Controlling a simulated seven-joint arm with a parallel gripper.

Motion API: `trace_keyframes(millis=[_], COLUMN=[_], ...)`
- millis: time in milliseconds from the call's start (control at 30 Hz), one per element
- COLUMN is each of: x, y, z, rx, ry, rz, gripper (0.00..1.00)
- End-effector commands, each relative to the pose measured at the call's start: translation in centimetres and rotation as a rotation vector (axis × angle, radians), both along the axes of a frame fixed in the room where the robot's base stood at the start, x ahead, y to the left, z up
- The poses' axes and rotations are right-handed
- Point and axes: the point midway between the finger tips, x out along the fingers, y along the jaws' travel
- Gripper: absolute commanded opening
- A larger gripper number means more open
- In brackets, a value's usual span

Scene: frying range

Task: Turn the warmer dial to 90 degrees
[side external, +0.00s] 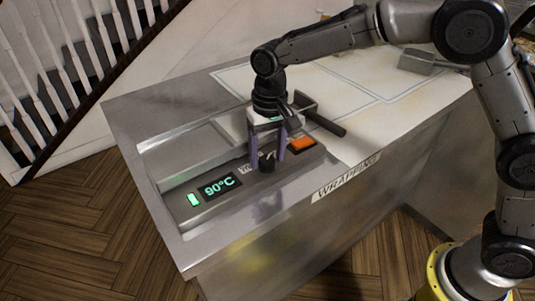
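The warmer dial (266,163) is a dark knob on the front control panel of the steel counter. The display (220,186) left of it reads 90°C in green digits. My gripper (268,163) points straight down over the dial. Its two purple fingers are apart, one at each side of the knob. A small gap seems to show between the right finger and the knob; contact on the left side is unclear. The fingers and hand partly cover the panel lettering behind the dial.
A green indicator light (193,200) is lit left of the display. An orange switch (302,143) is close to the right of my gripper. A recessed tray (185,151) lies behind the panel. A dark-handled tool (327,124) lies behind my gripper. A grey block (416,62) is farther back.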

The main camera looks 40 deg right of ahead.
Motion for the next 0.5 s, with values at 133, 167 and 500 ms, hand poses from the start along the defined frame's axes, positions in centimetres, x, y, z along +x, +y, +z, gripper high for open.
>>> trace_keyframes(millis=[133, 167, 500], x=[0.0, 0.0, 0.0], y=[0.0, 0.0, 0.0], z=[-0.1, -0.1, 1.0], rx=[-0.001, -0.001, -0.001], ry=[0.002, 0.002, 0.001], rz=[0.001, 0.001, 0.002], gripper=[0.8, 0.8, 0.8])
